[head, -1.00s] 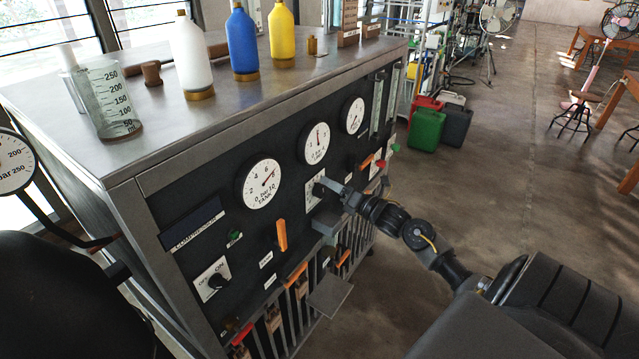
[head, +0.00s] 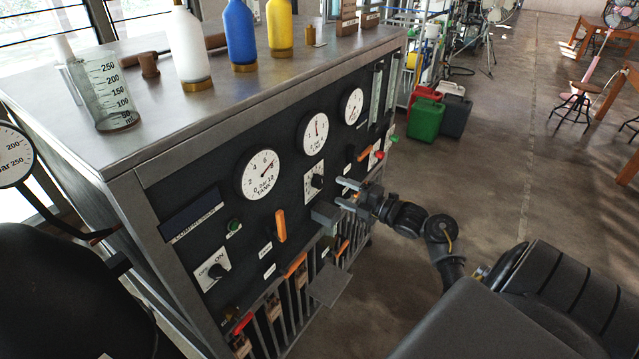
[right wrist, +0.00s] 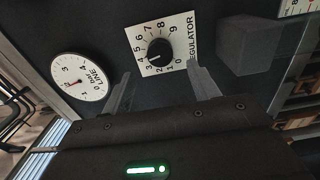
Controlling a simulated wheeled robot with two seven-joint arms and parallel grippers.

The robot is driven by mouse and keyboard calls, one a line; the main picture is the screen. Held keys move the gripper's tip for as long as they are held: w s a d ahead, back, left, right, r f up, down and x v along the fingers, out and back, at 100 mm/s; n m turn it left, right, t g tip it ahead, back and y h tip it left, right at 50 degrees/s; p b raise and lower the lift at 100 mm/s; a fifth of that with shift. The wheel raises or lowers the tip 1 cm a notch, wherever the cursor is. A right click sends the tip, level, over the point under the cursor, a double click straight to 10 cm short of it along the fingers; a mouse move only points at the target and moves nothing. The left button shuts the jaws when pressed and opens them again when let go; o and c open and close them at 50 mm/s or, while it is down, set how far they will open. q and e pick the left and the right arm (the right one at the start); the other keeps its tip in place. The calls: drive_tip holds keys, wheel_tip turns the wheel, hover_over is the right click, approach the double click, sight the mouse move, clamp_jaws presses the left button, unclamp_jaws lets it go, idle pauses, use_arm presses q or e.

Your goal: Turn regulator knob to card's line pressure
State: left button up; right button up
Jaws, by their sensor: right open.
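The regulator knob (head: 317,181) is black, on a white numbered plate on the dark front panel. In the right wrist view the knob (right wrist: 159,51) sits among the digits, its pale mark toward the low numbers near 2 or 3. The line gauge (head: 312,133) is above the knob; it also shows in the right wrist view (right wrist: 80,78), its exact reading too small to tell. My right gripper (head: 343,193) is open and empty, just right of the knob and apart from it. I cannot pick out a card with a readable pressure. My left gripper is not in view.
The tank gauge (head: 260,174), an orange lever (head: 280,226) and an off-on switch (head: 212,270) are on the panel left of the knob. A grey block (head: 325,214) juts out below the knob. Bottles and a beaker (head: 109,95) stand on the bench top.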

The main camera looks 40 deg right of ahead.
sight(322, 183)
drive_tip(key=b+x, duration=0.1)
drive_tip(key=x, duration=0.5)
drive_tip(key=shift+w+a, duration=0.1)
drive_tip(key=shift+w, duration=0.25)
drive_tip(key=shift+w+b, duration=0.2)
drive_tip(key=shift+b, duration=0.15)
drive_tip(key=shift+w, duration=0.1)
drive_tip(key=shift+a, duration=0.1)
drive_tip(key=shift+c, duration=0.3)
clamp_jaws()
